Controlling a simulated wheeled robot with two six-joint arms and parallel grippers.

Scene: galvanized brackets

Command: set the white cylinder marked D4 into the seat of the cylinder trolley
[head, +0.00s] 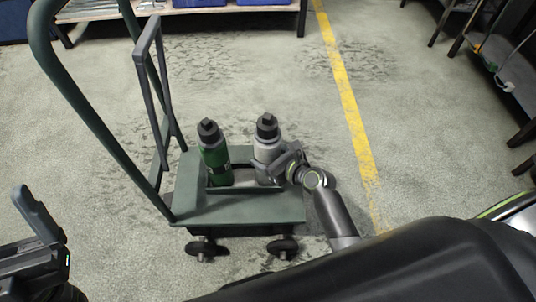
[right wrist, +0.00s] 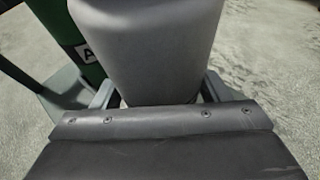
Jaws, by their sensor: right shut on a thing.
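The white cylinder (head: 267,148) with a black cap stands upright at the right side of the dark green cylinder trolley (head: 240,208). Its D4 mark does not show. My right gripper (head: 278,170) is shut on the white cylinder from the right; the body fills the middle of the right wrist view (right wrist: 150,50). Its lower end is hidden, so I cannot tell whether it rests in the seat. My left gripper (head: 42,235) is at the lower left, away from the trolley, holding nothing that I can see; its jaw opening is unclear.
A green cylinder (head: 215,158) with a black cap stands on the trolley just left of the white one. The trolley's tall handle (head: 85,105) rises at the left. Shelving (head: 180,12) is at the back. Floor right of the trolley is clear to the yellow line (head: 347,95).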

